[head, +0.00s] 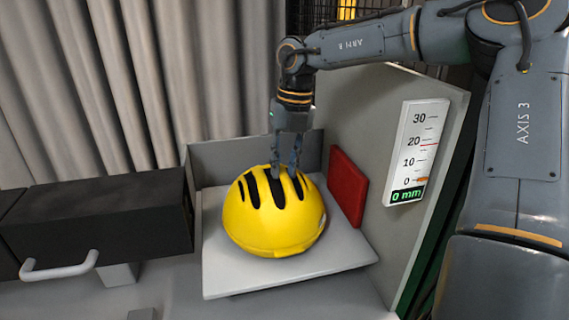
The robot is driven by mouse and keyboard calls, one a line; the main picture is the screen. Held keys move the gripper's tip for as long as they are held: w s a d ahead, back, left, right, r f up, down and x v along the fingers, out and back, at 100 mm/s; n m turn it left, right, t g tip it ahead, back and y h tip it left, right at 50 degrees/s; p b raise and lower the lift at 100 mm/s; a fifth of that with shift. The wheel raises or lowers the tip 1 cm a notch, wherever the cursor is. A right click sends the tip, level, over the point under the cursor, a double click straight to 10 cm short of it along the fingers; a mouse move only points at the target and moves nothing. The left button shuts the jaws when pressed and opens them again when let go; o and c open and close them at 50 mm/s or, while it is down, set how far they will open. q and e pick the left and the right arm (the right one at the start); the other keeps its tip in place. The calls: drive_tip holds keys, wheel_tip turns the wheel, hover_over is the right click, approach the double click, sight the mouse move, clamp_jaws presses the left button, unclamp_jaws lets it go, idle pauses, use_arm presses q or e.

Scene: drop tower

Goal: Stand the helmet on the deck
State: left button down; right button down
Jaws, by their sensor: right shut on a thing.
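The yellow helmet (268,226) with dark vent slots is on or just above the light grey deck (315,264). I cannot tell whether its whole rim touches the deck. It looks slightly tilted. My right gripper (285,172) reaches down from above and is shut on the top of the helmet, its fingertips at the vent slots. The gripper's tips are partly hidden in the slots. My left gripper is not in view.
A red pad (347,187) is on the wall right of the helmet. A white scale (416,150) reads 0 mm. A black drawer-like block (105,225) with a light handle (60,268) stands left of the deck. A grey curtain (150,85) hangs behind.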

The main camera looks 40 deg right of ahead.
drive_tip(key=c, duration=1.1)
unclamp_jaws()
drive_tip(key=r, duration=0.4)
drive_tip(key=d+r, duration=0.1)
drive_tip(key=r, duration=0.7)
drive_tip(key=shift+s+d, duration=0.2)
drive_tip(key=shift+s, duration=0.15)
drive_tip(key=shift+s+f, duration=0.1)
